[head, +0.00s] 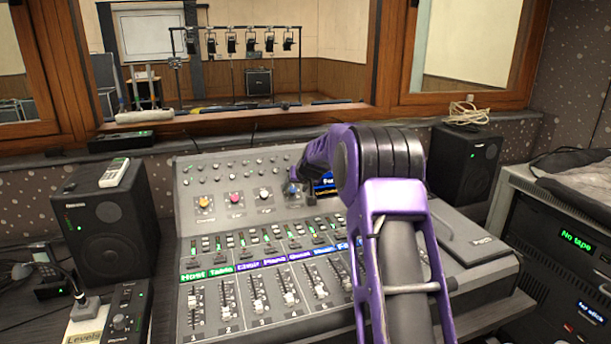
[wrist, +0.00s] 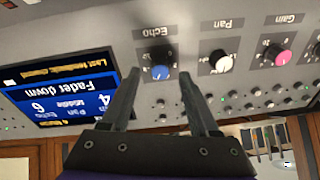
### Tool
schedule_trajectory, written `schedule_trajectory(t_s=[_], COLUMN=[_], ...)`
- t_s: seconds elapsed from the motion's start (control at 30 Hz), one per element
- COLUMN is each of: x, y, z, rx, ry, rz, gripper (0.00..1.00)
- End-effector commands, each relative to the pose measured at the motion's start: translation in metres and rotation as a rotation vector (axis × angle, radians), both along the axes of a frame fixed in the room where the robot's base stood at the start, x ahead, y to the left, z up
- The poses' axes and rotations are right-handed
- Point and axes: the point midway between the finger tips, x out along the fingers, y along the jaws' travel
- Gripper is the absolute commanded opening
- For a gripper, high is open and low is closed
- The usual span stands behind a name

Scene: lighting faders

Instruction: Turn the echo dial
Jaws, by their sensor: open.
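The echo dial (wrist: 160,73) is a blue-topped knob on a black base, beside an upside-down "Echo" label in the wrist view. In the head view a small blue spot, seemingly this dial (head: 292,189), shows at the edge of my purple arm. My gripper (wrist: 159,76) is open, with one grey finger on each side of the dial in the wrist view. Gaps show between the dial and both fingers; I cannot tell how far the fingertips are from the panel. In the head view my arm hides most of the gripper.
A white pan knob (wrist: 221,61) and pink gain knob (wrist: 281,58) sit in the same row. A lit screen (wrist: 62,92) reads "Fader down". The mixing desk (head: 190,222) carries several faders below. Speakers (head: 105,220) and (head: 463,165) flank it.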

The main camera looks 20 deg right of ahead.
Motion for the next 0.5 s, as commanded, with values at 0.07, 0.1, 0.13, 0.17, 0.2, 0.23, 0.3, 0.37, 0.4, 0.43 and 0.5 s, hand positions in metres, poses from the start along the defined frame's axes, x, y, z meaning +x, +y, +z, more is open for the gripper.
schedule_trajectory(t_s=[0.07, 0.1, 0.13, 0.17, 0.2, 0.23, 0.3, 0.37, 0.4, 0.43, 0.5], x=[-0.012, -0.018, -0.023, -0.028, -0.034, -0.039, -0.05, -0.06, -0.066, -0.071, -0.082], y=[-0.002, -0.003, -0.002, -0.002, -0.003, -0.004, -0.004, -0.005, -0.005, -0.005, -0.006], z=[0.013, 0.019, 0.023, 0.027, 0.034, 0.038, 0.048, 0.058, 0.063, 0.067, 0.077], rx=[-0.001, -0.001, -0.001, -0.001, -0.001, -0.001, -0.002, -0.001, -0.001, -0.002, -0.001], ry=[-0.002, -0.002, -0.003, -0.002, -0.003, -0.002, -0.003, -0.003, -0.002, -0.003, -0.001], rz=[-0.003, -0.003, -0.001, -0.001, -0.001, -0.003, -0.002, -0.003, -0.003, -0.002, -0.002], gripper=[0.61, 0.61, 0.61, 0.61, 0.61, 0.61, 0.61, 0.61, 0.61, 0.61, 0.61])
